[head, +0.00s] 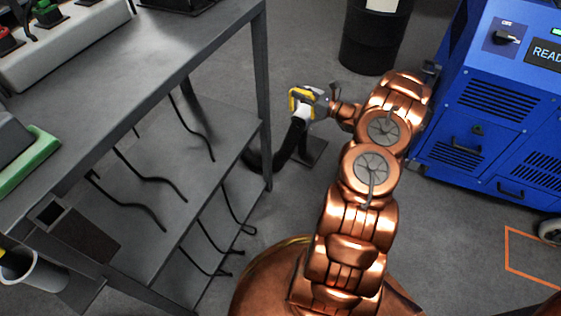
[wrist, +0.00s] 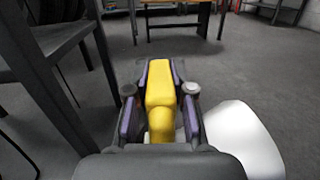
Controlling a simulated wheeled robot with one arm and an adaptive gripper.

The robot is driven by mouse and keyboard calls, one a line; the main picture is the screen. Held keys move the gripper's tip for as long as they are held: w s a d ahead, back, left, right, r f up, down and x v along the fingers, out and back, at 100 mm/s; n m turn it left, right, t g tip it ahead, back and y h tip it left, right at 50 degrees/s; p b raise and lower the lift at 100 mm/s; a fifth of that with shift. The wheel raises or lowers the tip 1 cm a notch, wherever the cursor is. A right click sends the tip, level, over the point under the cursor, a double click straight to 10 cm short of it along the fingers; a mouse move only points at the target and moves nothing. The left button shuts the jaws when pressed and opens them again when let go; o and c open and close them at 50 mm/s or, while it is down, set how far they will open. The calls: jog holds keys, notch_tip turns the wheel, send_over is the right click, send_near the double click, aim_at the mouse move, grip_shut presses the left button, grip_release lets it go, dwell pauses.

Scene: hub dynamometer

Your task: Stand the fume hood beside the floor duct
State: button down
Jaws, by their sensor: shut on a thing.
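The fume hood shows as a white part (head: 302,113) with a yellow handle (head: 295,96), beside the bench's front leg. My gripper (head: 306,97) is shut on the yellow handle. In the wrist view the handle (wrist: 160,88) lies between the two purple-padded fingers, and the hood's white part (wrist: 243,138) shows to the right. A black hose (head: 287,152) curves down from the hood toward the floor behind the bench leg. A dark flat plate (head: 314,150) lies on the floor just right of the hose. I cannot tell which part is the floor duct.
A grey metal bench (head: 150,50) with a lower shelf (head: 215,170) and hanging cables fills the left. A black drum (head: 368,45) stands behind, and a blue cabinet (head: 480,110) stands at the right. An orange floor outline (head: 508,255) lies at lower right.

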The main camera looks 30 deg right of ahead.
aim_at(307, 120)
jog(key=w+a+n+y, duration=0.1)
jog(key=w+a+y, duration=0.1)
jog(key=a, duration=0.3)
notch_tip(307, 120, down, 9)
jog(key=a+b, duration=0.1)
jog(key=b, duration=0.1)
jog(key=shift+b, duration=0.3)
jog(key=shift+w+a, duration=0.1)
jog(key=c, duration=1)
grip_release()
jog(key=shift+f, duration=0.15)
jog(key=p+v, duration=0.3)
jog(key=v, duration=0.9)
jog(key=shift+p, duration=0.3)
